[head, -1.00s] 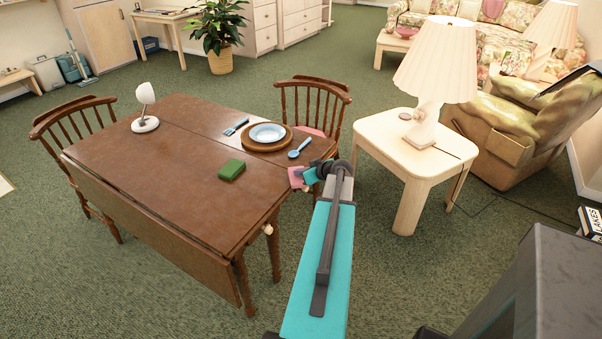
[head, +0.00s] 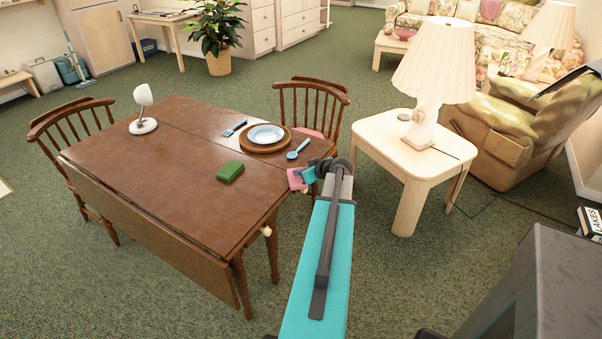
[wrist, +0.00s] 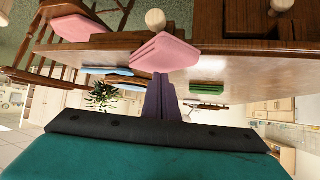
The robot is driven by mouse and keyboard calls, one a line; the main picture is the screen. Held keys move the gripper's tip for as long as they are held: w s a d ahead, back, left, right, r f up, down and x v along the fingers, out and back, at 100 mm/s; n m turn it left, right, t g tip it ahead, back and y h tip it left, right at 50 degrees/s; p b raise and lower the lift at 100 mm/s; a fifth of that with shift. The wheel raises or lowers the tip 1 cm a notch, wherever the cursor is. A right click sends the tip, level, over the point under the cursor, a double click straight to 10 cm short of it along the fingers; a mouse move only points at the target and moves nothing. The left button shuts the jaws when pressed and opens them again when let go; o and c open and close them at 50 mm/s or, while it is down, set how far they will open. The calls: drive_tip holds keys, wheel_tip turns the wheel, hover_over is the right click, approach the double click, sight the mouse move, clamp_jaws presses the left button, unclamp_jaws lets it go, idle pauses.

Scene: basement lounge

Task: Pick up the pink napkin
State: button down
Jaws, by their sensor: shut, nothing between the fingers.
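The pink napkin (head: 296,180) shows at the right edge of the brown table, just left of the end of my arm. In the wrist view, the folded napkin (wrist: 163,53) lies by the table edge, just beyond my fingertips. My gripper (wrist: 160,78) has its purple fingers together, with nothing held between them. Its fingertips overlap the napkin's near edge in the picture; I cannot tell whether they touch it. In the head view the fingers are mostly hidden by my arm.
The table (head: 150,165) holds a green block (head: 230,171), a plate (head: 266,134), a fork (head: 235,128), a spoon (head: 298,149) and a small white lamp (head: 143,110). A chair (head: 315,105) stands behind it. A side table (head: 390,150) with a lamp stands right.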

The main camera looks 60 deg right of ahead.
drive_tip(key=shift+r+b, duration=0.1)
drive_tip(key=shift+b, duration=0.2)
drive_tip(key=shift+s+a+r, duration=0.1)
drive_tip(key=shift+s+a, duration=0.05)
drive_tip(key=shift+s, duration=0.05)
drive_tip(key=s+a+b, duration=0.3)
drive_tip(key=s, duration=0.8)
drive_tip(key=shift+a, duration=0.35)
drive_tip(key=shift+s, duration=0.1)
